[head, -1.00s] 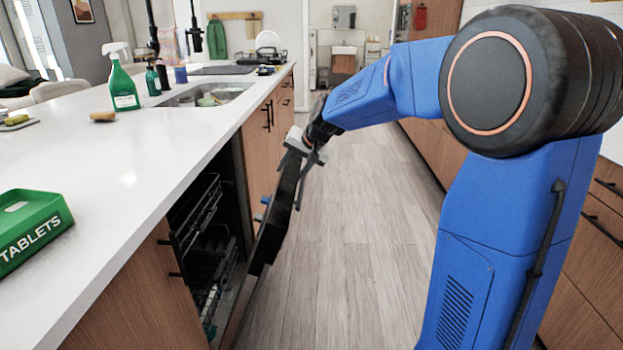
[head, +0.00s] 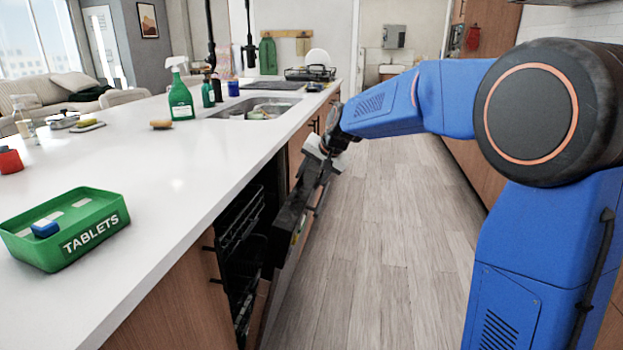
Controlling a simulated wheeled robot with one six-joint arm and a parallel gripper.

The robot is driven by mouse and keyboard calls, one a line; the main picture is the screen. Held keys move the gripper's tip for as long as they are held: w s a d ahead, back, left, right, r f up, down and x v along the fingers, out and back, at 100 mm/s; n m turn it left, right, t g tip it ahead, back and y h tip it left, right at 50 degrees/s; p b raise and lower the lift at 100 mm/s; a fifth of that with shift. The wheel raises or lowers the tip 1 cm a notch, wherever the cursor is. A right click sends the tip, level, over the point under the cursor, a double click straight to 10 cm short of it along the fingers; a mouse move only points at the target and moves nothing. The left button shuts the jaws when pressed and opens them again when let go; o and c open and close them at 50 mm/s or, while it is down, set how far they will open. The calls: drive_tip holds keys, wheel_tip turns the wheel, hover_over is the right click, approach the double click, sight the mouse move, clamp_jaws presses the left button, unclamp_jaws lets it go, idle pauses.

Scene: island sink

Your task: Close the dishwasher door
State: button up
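The dishwasher (head: 240,240) is built into the island front below the white counter, with its dark racks showing inside. Its door (head: 300,225) is partly open, tilted out from the cabinet over the floor. My gripper (head: 322,160) is at the upper edge of the door, at its far end, and appears to touch it. The fingers are small and partly hidden by the door edge and my wrist, so I cannot tell whether they are open or shut.
The white counter (head: 150,160) holds a green tablets tray (head: 65,228), a green spray bottle (head: 180,98) and a sponge or brush (head: 161,125). A sink (head: 255,107) lies beyond. The wood floor (head: 385,240) right of the door is clear.

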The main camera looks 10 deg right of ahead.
drive_tip(key=o, duration=1.4)
drive_tip(key=v, duration=1.7)
drive_tip(key=shift+s, duration=0.2)
drive_tip(key=shift+d+r, duration=0.1)
drive_tip(key=shift+d, duration=0.05)
drive_tip(key=shift+c, duration=0.4)
